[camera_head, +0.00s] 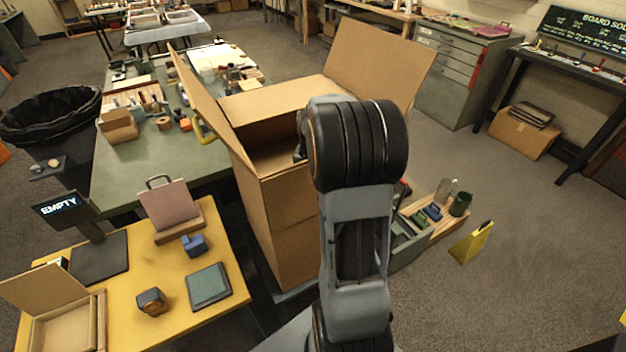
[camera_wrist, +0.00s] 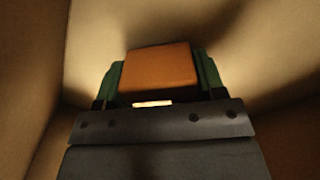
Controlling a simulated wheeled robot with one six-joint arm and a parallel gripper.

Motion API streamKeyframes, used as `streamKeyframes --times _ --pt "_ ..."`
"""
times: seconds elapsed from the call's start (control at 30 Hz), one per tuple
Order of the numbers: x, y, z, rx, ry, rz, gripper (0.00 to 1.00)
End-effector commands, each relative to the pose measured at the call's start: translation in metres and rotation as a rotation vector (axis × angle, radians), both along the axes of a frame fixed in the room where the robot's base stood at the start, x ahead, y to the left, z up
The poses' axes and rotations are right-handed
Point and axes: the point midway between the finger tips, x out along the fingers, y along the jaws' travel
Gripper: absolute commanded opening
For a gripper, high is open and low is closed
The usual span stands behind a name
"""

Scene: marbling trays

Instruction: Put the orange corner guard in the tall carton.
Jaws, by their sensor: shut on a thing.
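The tall carton (camera_head: 279,222) stands open in the middle of the head view, with its flaps spread. My arm stands in front of it and hides part of its opening. In the wrist view, my gripper (camera_wrist: 157,80) is inside the carton, with brown cardboard walls (camera_wrist: 90,40) around it. Its green-sided fingers are shut on the orange corner guard (camera_wrist: 160,68). The guard shows as an orange block face between the fingers. The carton's floor is dim, and I cannot tell how far below the guard it is. My gripper and the guard are hidden in the head view.
A yellow table (camera_head: 195,275) at the lower left holds a black sign stand, a blue block and a small open box. A green workbench (camera_head: 150,150) is behind it. A crate with tools (camera_head: 425,220) and a yellow floor sign (camera_head: 471,243) stand right of my arm.

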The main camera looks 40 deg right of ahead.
Motion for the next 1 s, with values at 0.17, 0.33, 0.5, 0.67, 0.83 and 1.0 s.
streamKeyframes --times 0.17,0.33,0.5,0.67,0.83,1.0 --pt "-0.0003 0.0002 -0.0058 0.0 0.0 0.0 0.37" --pt "-0.0002 0.0001 -0.0055 0.0 0.0 0.0 0.37" --pt "-0.0002 0.0001 -0.0097 0.0 0.0 0.0 0.37" --pt "-0.0003 0.0 -0.0085 0.0 0.0 0.0 0.78" --pt "-0.0002 0.0 -0.0085 0.0 0.0 0.0 0.89" --pt "-0.0002 0.0 -0.0078 0.0 0.0 0.0 0.89"
